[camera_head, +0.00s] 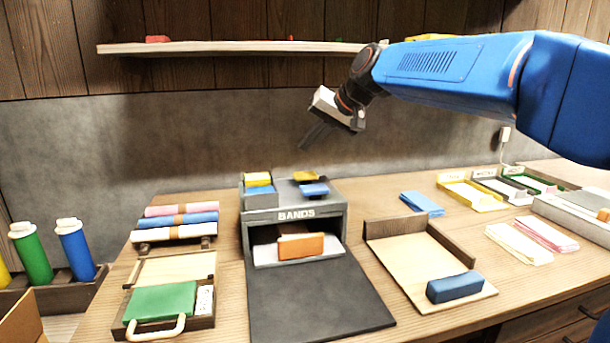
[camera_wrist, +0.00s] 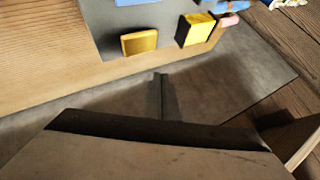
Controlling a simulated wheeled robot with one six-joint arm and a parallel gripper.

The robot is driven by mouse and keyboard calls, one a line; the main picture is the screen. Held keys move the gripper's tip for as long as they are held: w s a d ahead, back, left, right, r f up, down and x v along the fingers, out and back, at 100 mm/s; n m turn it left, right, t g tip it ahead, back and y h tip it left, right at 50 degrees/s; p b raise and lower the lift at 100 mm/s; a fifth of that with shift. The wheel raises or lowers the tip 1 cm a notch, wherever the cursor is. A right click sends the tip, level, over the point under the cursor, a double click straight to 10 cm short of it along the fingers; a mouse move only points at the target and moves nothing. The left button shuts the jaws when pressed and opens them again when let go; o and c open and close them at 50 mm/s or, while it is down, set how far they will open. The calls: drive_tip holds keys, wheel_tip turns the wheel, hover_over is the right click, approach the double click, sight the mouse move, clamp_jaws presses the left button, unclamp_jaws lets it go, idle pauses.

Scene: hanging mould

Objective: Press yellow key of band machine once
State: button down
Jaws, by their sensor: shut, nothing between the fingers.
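The grey band machine (camera_head: 300,229), lettered BANDS, stands mid-table. A flat yellow key (camera_head: 305,176) is at the back right of its top, behind a blue key (camera_head: 314,190). The yellow key also shows in the wrist view (camera_wrist: 139,41). A taller yellow block (camera_head: 257,179) sits at the back left of the top, beside a blue one (camera_head: 260,189). My gripper (camera_head: 313,136) is shut and empty, above and behind the machine top. In the wrist view its fingers (camera_wrist: 161,92) point toward the machine and stand clear of the yellow key.
A shelf (camera_head: 230,48) runs along the wall above. Rolls on a rack (camera_head: 178,223) stand left of the machine, a wooden tray (camera_head: 405,262) with a blue block (camera_head: 454,287) right of it. Space above the machine is clear.

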sight(309, 175)
drive_tip(key=shift+f, duration=2.3)
drive_tip(key=shift+f, duration=0.1)
drive_tip(key=shift+f, duration=0.35)
drive_tip(key=shift+f, duration=0.8)
idle(1.5)
drive_tip(key=shift+r, duration=1.25)
drive_tip(key=shift+r, duration=0.1)
drive_tip(key=shift+r, duration=2.4)
